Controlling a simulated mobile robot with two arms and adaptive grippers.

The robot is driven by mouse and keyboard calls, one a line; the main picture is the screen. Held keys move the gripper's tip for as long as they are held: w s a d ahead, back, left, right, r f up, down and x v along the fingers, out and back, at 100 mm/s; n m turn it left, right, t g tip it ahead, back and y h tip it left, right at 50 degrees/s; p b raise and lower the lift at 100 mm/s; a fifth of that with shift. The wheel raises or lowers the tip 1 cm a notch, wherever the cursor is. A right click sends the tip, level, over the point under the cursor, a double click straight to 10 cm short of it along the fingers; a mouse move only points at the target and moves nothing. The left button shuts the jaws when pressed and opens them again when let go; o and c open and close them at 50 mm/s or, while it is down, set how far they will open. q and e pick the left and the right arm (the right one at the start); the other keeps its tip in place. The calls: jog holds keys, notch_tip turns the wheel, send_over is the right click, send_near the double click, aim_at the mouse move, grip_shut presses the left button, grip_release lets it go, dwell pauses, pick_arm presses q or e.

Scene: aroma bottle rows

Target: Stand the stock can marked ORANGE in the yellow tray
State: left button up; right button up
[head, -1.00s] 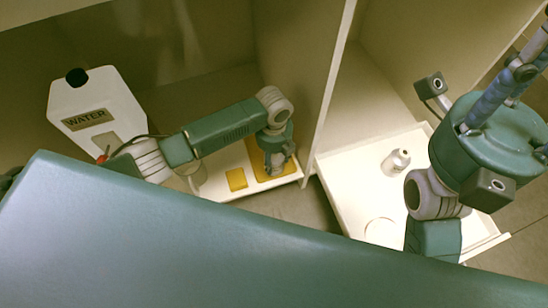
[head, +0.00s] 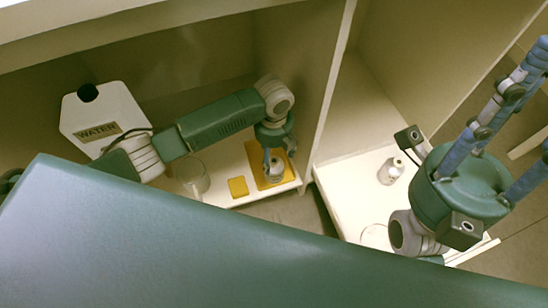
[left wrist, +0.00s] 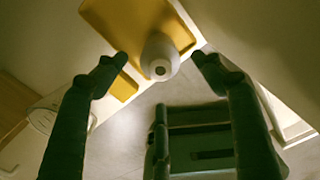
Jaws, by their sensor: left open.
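A small white can (head: 274,170) stands at the yellow tray (head: 262,182), near its front edge; its label cannot be read. My left gripper (head: 272,160) is over it. In the left wrist view the can (left wrist: 161,56) shows its round top with a dark hole, between the spread fingertips (left wrist: 160,57) and apart from them. The tray (left wrist: 128,18) lies behind it there. Another white can (head: 391,170) with an unreadable label stands on the right-hand white surface. My right gripper (head: 490,115) is at the right edge, its fingers partly cut off.
A small yellow square (head: 238,187) lies left of the tray. A clear glass vessel (head: 195,176) and a white WATER container (head: 103,115) stand further left. An upright divider (head: 330,85) separates the left bay from the right one. A pale round ring (head: 375,237) marks the right-hand surface.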

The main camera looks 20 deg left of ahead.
pick_arm(q)
jog(key=shift+r+p, duration=0.45)
jog(key=shift+r, duration=1.15)
jog(key=shift+s, duration=0.1)
